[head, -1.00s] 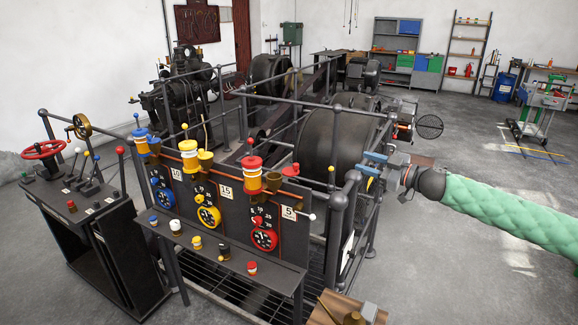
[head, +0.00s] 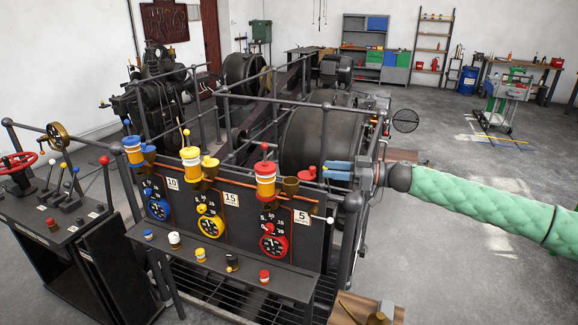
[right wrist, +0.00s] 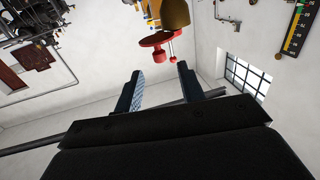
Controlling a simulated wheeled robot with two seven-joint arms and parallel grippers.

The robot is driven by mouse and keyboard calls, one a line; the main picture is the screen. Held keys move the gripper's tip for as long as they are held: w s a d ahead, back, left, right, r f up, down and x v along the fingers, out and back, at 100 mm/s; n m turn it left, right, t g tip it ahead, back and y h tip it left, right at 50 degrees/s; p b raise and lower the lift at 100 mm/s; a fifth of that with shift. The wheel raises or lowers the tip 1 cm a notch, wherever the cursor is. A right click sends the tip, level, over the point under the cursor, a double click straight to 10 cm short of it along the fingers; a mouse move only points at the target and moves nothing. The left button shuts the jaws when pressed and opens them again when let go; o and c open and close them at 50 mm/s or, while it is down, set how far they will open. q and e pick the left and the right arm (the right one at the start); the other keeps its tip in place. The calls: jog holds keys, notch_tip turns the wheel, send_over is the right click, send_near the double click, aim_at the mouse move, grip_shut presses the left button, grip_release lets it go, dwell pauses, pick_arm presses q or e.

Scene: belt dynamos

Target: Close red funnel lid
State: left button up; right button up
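The red funnel lid (head: 306,173) stands swung aside at the right end of the panel top, just right of the brass funnel (head: 290,186), whose mouth looks uncovered. In the right wrist view the lid (right wrist: 158,39) is a red disc with a thin red knob (right wrist: 172,58), close to the brass funnel (right wrist: 176,12). My right gripper (head: 326,170) is open and empty, its blue fingers pointing left at the lid, a small gap away. In the right wrist view the lid lies ahead, beyond the two fingertips (right wrist: 160,72). My left gripper is out of view.
A red-and-yellow canister (head: 265,182) stands left of the funnel. Yellow (head: 190,155) and blue (head: 133,152) ones stand farther left. A dark railing post (head: 350,215) rises just below my right gripper. A white-tipped lever (head: 329,220) sticks out beneath it.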

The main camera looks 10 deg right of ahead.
aim_at(306, 175)
jog(key=p+x, duration=0.3)
jog(key=x, duration=0.4)
jog(key=shift+a+r, duration=0.1)
jog(key=shift+r, duration=0.05)
jog(key=shift+a, duration=0.2)
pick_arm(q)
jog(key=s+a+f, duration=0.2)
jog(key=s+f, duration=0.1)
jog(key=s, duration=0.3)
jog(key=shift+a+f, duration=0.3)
pick_arm(e)
jog(key=shift+w+a, duration=0.1)
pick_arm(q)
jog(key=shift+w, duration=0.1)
pick_arm(e)
grip_shut()
